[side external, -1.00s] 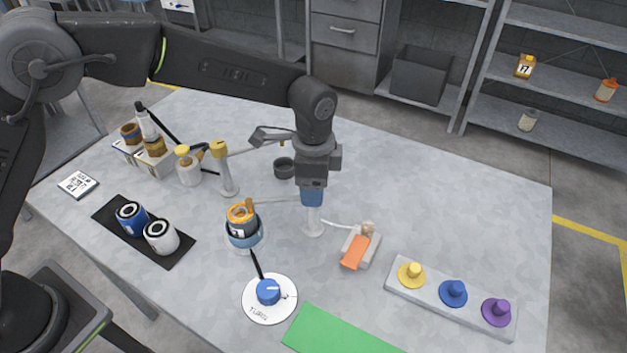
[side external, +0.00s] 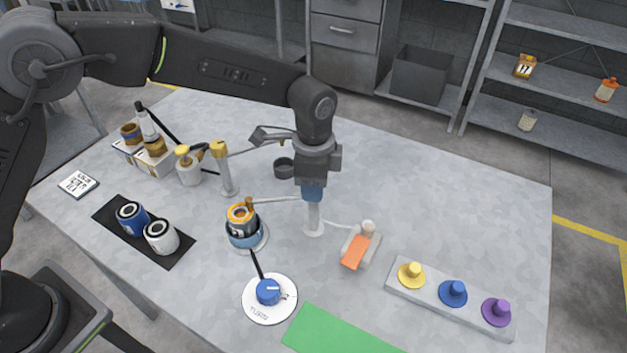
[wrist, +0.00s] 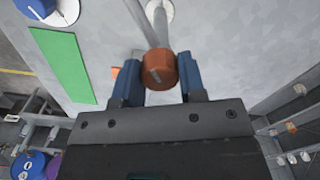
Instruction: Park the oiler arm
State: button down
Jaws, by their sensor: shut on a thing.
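The oiler arm's pale post (side external: 313,218) stands upright near the middle of the table. A thin bar (side external: 280,199) runs left from it, ending in a copper-coloured tip (side external: 249,203) at an orange-topped reel (side external: 241,217) in a blue holder. A shorter pale piece (side external: 337,224) reaches right towards a white block with an orange face (side external: 359,250). My gripper (side external: 313,190) points down at the post's top. In the wrist view its blue fingers are shut on an orange-brown knob (wrist: 161,69). The fingers hide the knob in the side view.
A blue dial (side external: 268,291) on a white disc stands in front. Yellow, blue and purple knobs sit on a grey strip (side external: 432,301) at right. A second post (side external: 224,170), bottles and two reels on a black mat (side external: 109,210) are left. The table's back right is clear.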

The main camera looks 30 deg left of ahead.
jog(key=m, duration=0.4)
jog(key=shift+m, duration=0.4)
jog(key=m, duration=0.4)
jog(key=shift+m, duration=0.3)
jog(key=m, duration=0.4)
jog(key=shift+m, duration=2.2)
jog(key=c, duration=0.7)
grip_release()
jog(key=shift+r, duration=0.15)
